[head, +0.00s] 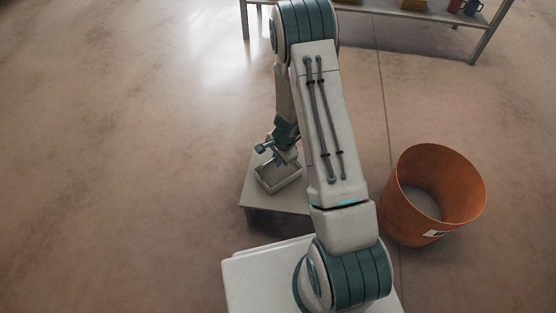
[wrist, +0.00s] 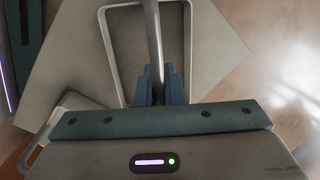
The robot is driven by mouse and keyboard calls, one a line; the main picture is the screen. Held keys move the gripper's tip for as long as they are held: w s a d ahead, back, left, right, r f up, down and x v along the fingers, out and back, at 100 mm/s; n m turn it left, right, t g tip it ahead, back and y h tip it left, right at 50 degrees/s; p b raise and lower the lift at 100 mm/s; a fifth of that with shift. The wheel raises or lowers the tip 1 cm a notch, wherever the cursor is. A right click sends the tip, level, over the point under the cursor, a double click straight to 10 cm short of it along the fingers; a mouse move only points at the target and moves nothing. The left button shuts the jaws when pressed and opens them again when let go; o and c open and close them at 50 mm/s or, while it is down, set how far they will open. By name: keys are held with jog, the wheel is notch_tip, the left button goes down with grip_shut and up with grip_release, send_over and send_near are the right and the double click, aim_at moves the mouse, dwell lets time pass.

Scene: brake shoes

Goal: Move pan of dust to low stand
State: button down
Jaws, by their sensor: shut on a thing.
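The pan (head: 290,183) is a grey, shallow rectangular tray. In the head view it is over the top of the low stand (head: 248,193), a squat pale grey block. It looks level, and I cannot tell whether it touches the stand. My gripper (head: 283,158) is above the pan, partly hidden by my arm. In the wrist view, its blue fingers (wrist: 160,88) are shut around the pan's grey upright handle (wrist: 153,45). The pan's pale rim (wrist: 108,40) lies beyond them, over the stand's top (wrist: 75,55). I cannot make out dust in the pan.
An orange bin (head: 400,200) with a grey bottom stands on the floor right of the stand. A shelf (head: 375,8) with several items is at the back. The floor on the left (head: 110,150) is clear. My arm hides the stand's right part.

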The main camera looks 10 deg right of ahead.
jog(key=c, duration=2)
grip_release()
jog(key=shift+f, duration=0.15)
jog(key=o, duration=0.5)
jog(key=shift+c, duration=0.2)
